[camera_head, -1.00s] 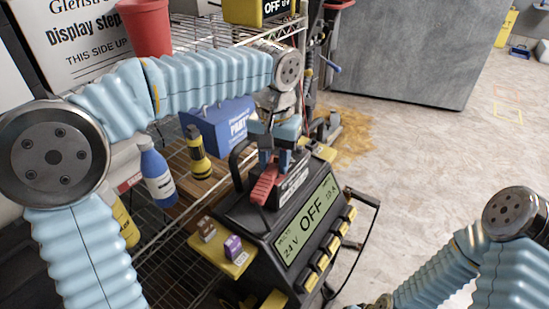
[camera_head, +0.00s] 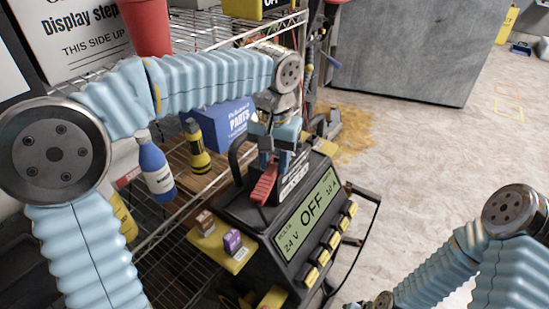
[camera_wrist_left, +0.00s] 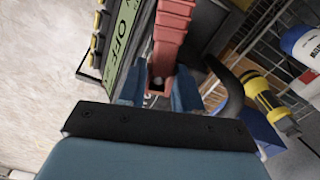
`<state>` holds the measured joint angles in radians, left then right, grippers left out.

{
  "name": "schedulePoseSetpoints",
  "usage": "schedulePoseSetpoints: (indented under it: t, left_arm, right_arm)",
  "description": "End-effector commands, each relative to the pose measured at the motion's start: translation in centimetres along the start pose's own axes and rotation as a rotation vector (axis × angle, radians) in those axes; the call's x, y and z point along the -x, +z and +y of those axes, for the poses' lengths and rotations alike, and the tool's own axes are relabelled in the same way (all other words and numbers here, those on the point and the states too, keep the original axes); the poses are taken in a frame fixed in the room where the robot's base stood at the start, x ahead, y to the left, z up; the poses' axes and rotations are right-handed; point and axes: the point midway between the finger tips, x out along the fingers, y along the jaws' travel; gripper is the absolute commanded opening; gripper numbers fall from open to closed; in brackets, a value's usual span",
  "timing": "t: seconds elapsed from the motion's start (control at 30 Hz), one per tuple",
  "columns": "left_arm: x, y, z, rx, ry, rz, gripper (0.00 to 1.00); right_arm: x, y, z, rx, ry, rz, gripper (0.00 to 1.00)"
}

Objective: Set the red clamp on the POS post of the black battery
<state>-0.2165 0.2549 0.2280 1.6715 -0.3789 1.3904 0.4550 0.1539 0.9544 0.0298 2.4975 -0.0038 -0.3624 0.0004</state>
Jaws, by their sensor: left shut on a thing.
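In the left wrist view, the red clamp (camera_wrist_left: 172,38) runs up between the blue fingertips (camera_wrist_left: 158,88). A small pale round spot shows at its near end; I cannot tell whether it is a post. The POS mark is not readable, and contact with a post cannot be told. My right gripper is out of view.
Floor on the right is open.

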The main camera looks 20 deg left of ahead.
Motion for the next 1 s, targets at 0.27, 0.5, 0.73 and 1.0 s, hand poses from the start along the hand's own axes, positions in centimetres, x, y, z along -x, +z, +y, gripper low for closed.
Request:
schedulePoseSetpoints:
  t: [0.27,0.5,0.73,1.0]
  left_arm:
    - [-0.7,0.0,0.0,0.0,0.0,0.001,0.0]
    - [-0.6,0.0,0.0,0.0,0.0,0.0,0.64]
    - [-0.7,0.0,0.0,0.0,0.0,-0.001,0.64]
    - [2.6,-0.1,0.0,0.0,0.001,0.004,0.64]
  right_arm:
    - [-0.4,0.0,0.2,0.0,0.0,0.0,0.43]
    - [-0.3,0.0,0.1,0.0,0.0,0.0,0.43]
    - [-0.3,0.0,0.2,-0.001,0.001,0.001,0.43]
    - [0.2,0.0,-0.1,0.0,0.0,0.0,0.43]
